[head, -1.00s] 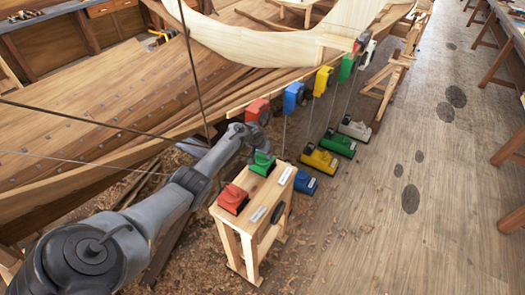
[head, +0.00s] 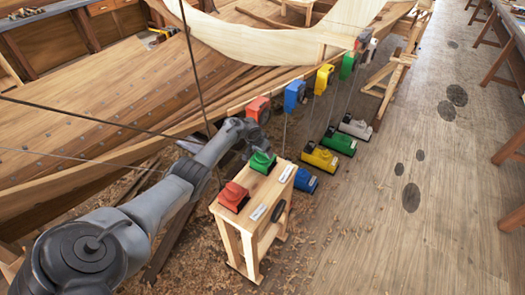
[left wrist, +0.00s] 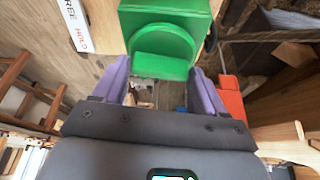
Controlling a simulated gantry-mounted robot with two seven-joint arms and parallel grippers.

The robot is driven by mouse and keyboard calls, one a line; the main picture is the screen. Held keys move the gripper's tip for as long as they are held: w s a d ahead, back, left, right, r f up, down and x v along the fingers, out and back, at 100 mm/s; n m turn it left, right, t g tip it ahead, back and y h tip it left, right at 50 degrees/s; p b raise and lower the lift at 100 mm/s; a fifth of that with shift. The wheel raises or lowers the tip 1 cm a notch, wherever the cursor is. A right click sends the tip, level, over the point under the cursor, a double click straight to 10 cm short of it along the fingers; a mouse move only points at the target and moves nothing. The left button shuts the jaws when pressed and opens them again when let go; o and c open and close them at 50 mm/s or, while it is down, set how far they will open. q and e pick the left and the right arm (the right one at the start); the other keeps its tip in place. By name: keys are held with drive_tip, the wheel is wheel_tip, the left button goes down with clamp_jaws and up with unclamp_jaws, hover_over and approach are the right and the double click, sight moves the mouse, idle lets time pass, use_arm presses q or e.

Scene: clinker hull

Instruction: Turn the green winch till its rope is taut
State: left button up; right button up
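A green winch-like unit with a rounded tab (left wrist: 163,66) fills the upper middle of the left wrist view. In the head view it is the green unit (head: 262,162) on top of a small wooden stand (head: 252,226). My left gripper (left wrist: 161,72) has its two purple fingers at either side of the tab, spread about its width. Whether they touch or press it, I cannot tell. Another green unit (head: 340,143) stands on the floor in the row behind, with a rope rising to a green block (head: 347,67). My right gripper is not in view.
Blue (head: 305,182), yellow (head: 319,160) and white (head: 355,127) units stand behind.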

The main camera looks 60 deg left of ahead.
use_arm(q)
drive_tip(key=o, duration=0.3)
drive_tip(key=shift+o, duration=0.2)
drive_tip(key=shift+s+r+p, duration=0.1)
drive_tip(key=shift+r+p, duration=0.35)
drive_tip(key=shift+r, duration=0.1)
drive_tip(key=p+v, duration=0.4)
drive_tip(key=v, duration=0.5)
drive_tip(key=shift+s+r, duration=0.25)
drive_tip(key=shift+r, duration=0.05)
drive_tip(key=shift+d, duration=0.1)
